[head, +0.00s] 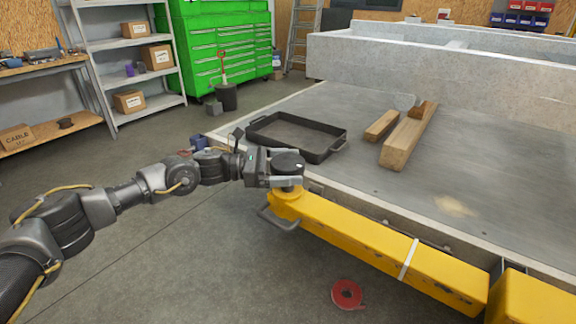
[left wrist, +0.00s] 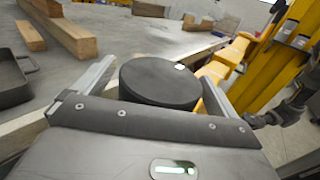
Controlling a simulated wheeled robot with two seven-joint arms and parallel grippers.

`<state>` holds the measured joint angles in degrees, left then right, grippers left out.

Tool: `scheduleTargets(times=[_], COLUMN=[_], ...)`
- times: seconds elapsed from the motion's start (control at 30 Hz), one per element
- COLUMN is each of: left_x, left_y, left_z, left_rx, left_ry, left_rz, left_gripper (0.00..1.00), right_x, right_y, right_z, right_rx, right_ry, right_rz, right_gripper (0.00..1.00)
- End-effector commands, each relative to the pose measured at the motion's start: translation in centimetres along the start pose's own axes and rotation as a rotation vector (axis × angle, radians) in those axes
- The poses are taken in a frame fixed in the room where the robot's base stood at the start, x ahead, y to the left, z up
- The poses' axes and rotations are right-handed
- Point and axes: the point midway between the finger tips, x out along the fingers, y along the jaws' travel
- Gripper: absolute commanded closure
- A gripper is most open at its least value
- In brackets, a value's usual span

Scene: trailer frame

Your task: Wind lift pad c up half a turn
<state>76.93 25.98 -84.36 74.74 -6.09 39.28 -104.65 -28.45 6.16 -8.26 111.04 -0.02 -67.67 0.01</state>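Lift pad c seems to be the black round pad (head: 288,163) at the end of the yellow lift arm (head: 350,228). Its top carries a small white mark. In the left wrist view the pad (left wrist: 160,82) lies between the fingers. My left gripper (head: 285,181) is open around the pad, one finger on each side. In the left wrist view (left wrist: 160,80) a gap shows beside the left finger; the right finger is very close, and I cannot tell whether it touches. The pad's underside is hidden. My right gripper is not in view.
The trailer deck (head: 480,185) lies just behind the pad, with a black tray (head: 337,152) and wooden blocks (head: 408,138) on it. A dark handle (head: 277,222) sticks out below the pad. A red ring-shaped roll (head: 347,294) lies on the open floor.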

Motion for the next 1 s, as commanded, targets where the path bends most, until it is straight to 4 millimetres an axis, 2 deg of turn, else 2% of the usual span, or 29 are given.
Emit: scheduleTargets(times=[0.03, 0.3, 0.33, 0.67, 0.87, 1.0], left_x=[0.0, 0.0, 0.0, 0.0, 0.0, 0.1], left_y=[0.0, 0.0, 0.0, 0.0, -0.1, -0.1], left_z=[0.0, 0.0, 0.0, -0.1, -0.1, -0.2], left_rx=[0.000, 0.000, 0.000, 0.000, -0.001, -0.002], left_ry=[0.000, 0.000, 0.000, -0.001, -0.002, -0.002], left_rz=[0.000, 0.000, 0.000, 0.057, 0.185, 0.308], left_gripper=[0.10, 0.45, 0.47, 0.47, 0.47, 0.47], right_x=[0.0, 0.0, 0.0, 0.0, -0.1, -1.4], right_y=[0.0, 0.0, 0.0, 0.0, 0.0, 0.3], right_z=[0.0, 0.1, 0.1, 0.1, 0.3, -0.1], right_rx=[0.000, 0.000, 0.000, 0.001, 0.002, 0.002], right_ry=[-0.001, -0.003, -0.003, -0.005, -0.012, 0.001], right_rz=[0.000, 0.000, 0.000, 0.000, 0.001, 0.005], right_gripper=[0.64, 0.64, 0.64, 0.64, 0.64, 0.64])
